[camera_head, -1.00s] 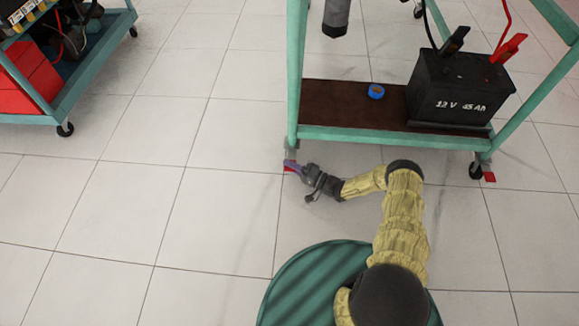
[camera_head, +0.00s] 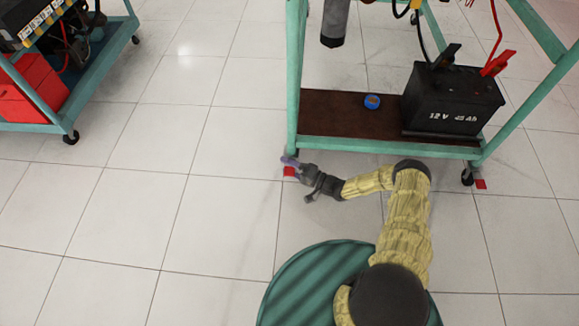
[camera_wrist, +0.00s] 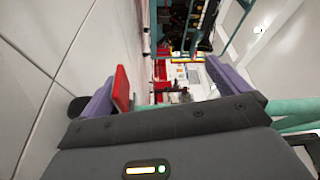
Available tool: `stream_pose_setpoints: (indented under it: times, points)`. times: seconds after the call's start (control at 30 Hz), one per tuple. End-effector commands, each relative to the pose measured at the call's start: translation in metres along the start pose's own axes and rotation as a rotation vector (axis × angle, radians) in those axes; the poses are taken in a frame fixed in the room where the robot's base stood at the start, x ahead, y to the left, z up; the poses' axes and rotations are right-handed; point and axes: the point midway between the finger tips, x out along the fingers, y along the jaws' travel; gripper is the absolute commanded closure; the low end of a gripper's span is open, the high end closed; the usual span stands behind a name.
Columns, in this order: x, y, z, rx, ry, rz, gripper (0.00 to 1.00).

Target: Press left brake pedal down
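The left brake pedal (camera_head: 290,171) is a small red tab at the cart's front left caster, close to the floor. My gripper (camera_head: 290,160) is low at that corner, with its purple fingers just above the pedal in the picture and hiding most of the caster. In the wrist view my gripper (camera_wrist: 165,88) has its two purple fingers wide apart with nothing gripped. The red pedal (camera_wrist: 121,88) shows there just inside the left finger; whether they touch I cannot tell. The pedal's tilt is not clear.
The green-framed cart (camera_head: 400,146) carries a black battery (camera_head: 452,100) and a blue tape roll (camera_head: 372,102) on its lower shelf. A second red pedal (camera_head: 480,184) is at its right caster. Another cart (camera_head: 95,95) stands at upper left. The tiled floor between is clear.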

Motion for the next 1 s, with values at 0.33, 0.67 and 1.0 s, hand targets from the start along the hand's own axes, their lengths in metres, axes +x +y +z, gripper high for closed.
stream_pose_setpoints:
  times: [0.33,0.67,1.0]
  points:
    - [0.004,-0.038,-0.021,-0.026,0.025,-0.05,0.18]
    - [0.0,-0.013,-0.006,-0.007,-0.004,0.04,0.18]
    - [-0.017,-0.014,-0.007,-0.008,-0.002,0.042,0.18]
